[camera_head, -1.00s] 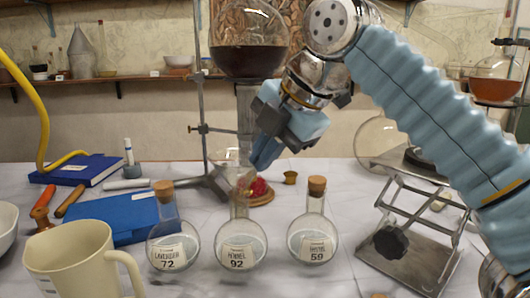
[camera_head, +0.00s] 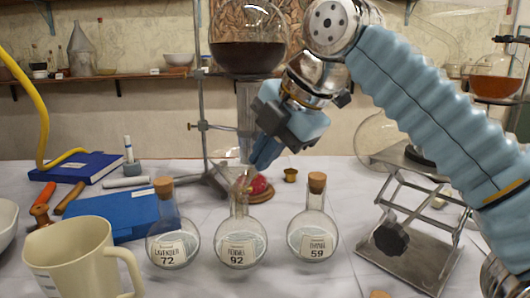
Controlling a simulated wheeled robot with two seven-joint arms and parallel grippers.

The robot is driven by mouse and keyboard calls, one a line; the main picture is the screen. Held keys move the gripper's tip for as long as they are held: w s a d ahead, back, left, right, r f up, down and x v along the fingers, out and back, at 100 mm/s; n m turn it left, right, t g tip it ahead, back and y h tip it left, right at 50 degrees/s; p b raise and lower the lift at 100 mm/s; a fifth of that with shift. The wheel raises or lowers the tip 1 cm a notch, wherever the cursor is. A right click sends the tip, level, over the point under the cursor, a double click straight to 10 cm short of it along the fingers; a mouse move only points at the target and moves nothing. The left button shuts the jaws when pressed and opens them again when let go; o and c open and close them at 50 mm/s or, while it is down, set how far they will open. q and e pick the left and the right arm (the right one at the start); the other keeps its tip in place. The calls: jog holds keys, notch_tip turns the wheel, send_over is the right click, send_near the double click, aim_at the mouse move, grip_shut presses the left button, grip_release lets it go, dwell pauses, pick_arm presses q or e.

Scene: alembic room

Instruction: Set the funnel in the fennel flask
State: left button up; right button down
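The fennel flask (camera_head: 241,239), a clear round flask labelled 92, stands upright in the middle of a row of three, with no cork in its neck. My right gripper (camera_head: 260,160) points down just above and behind its mouth. Its blue fingers are seen edge-on and look close together; the gap between them is hidden. A small see-through shape shows at the flask's mouth below the fingertips. I cannot tell whether it is the funnel or only the neck, or whether the fingers touch it. My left gripper is not in view.
Corked flasks, lavender (camera_head: 172,240) and one labelled 59 (camera_head: 313,236), flank the fennel flask. A red object (camera_head: 258,185) sits behind it. A beige jug (camera_head: 75,262) stands front left, a metal lab jack (camera_head: 412,245) right, and a stand rod (camera_head: 202,110) behind.

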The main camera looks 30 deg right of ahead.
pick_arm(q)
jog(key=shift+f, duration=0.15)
pick_arm(e)
jog(key=shift+f, duration=0.2)
jog(key=c, duration=1.2)
grip_release()
jog(key=shift+c, duration=0.2)
pick_arm(q)
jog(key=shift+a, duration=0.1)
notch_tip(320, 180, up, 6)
jog(key=p, duration=0.5)
jog(key=shift+p, duration=0.4)
pick_arm(e)
notch_tip(320, 180, up, 7)
